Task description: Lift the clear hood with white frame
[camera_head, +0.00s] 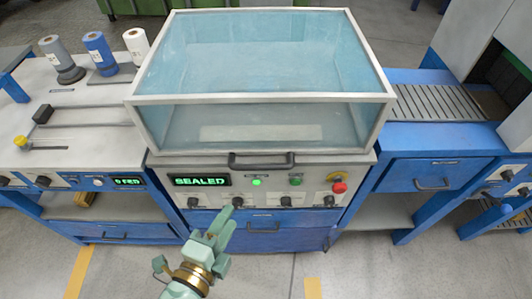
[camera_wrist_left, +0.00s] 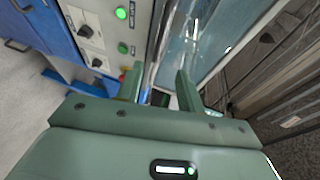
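The clear hood with white frame (camera_head: 262,98) sits down over the middle machine, its bluish panes whole and its front edge low. A dark bar handle (camera_head: 262,164) is at the middle of its front lower edge. My left gripper (camera_head: 229,212) is in front of the control panel, below and left of the handle. In the left wrist view its two fingers (camera_wrist_left: 159,72) stand apart with no held object visible. The hood's pane (camera_wrist_left: 225,38) shows beyond them there. I cannot tell how far the fingers are from the hood. My right gripper is not in view.
The control panel has a display reading SEALED (camera_head: 202,181), a lit green button and a red knob (camera_head: 339,187). Film spools (camera_head: 99,54) stand on the left table. A slatted conveyor (camera_head: 440,101) is at the right. Floor is free in front.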

